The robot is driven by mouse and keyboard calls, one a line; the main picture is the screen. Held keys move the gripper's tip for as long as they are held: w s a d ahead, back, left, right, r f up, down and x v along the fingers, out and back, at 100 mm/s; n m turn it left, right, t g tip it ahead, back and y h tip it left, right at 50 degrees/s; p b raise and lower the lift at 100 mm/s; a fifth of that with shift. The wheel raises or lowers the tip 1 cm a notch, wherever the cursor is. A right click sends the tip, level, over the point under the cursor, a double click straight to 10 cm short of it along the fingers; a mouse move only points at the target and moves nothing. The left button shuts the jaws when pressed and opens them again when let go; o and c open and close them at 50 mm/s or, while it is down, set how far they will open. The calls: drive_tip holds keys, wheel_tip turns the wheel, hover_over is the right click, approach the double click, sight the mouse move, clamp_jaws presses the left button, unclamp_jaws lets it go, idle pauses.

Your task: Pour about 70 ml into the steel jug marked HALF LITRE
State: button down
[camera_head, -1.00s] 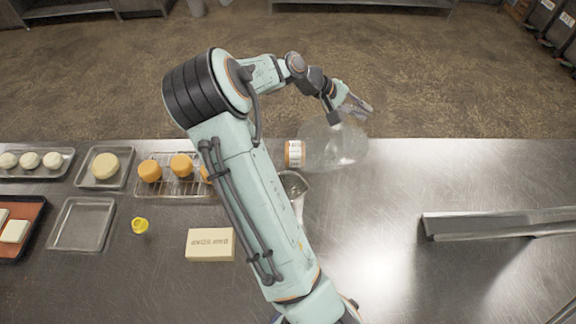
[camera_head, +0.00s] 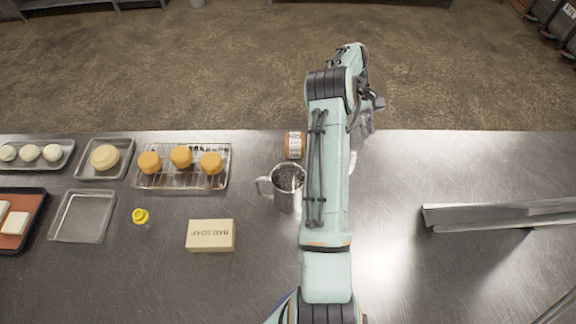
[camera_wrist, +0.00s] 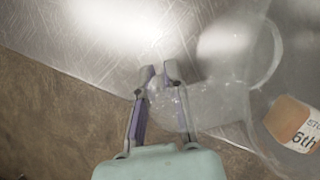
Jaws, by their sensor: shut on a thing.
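A steel jug (camera_head: 288,190) stands upright on the bench, its handle to the left and its mouth open upward. No marking on it can be read, and its contents are unclear. My gripper (camera_head: 374,106) is to the right of the jug and farther back, partly behind my arm. In the wrist view my gripper (camera_wrist: 161,72) is shut on a clear, see-through vessel (camera_wrist: 215,105). In the head view only a bit of this vessel (camera_head: 361,138) shows beside my arm. Its tilt and liquid level cannot be told.
An orange jar with a white label (camera_head: 294,145) stands just behind the steel jug. To the left are a wire rack (camera_head: 222,183) with orange buns, a soap box (camera_head: 210,236) and a yellow cap (camera_head: 140,216). A metal ledge (camera_head: 500,216) is at right.

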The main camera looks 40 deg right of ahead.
drive_tip(key=shift+d+f+y+p, duration=0.25)
drive_tip(key=shift+f+y+p, duration=0.6)
drive_tip(key=shift+f, duration=0.2)
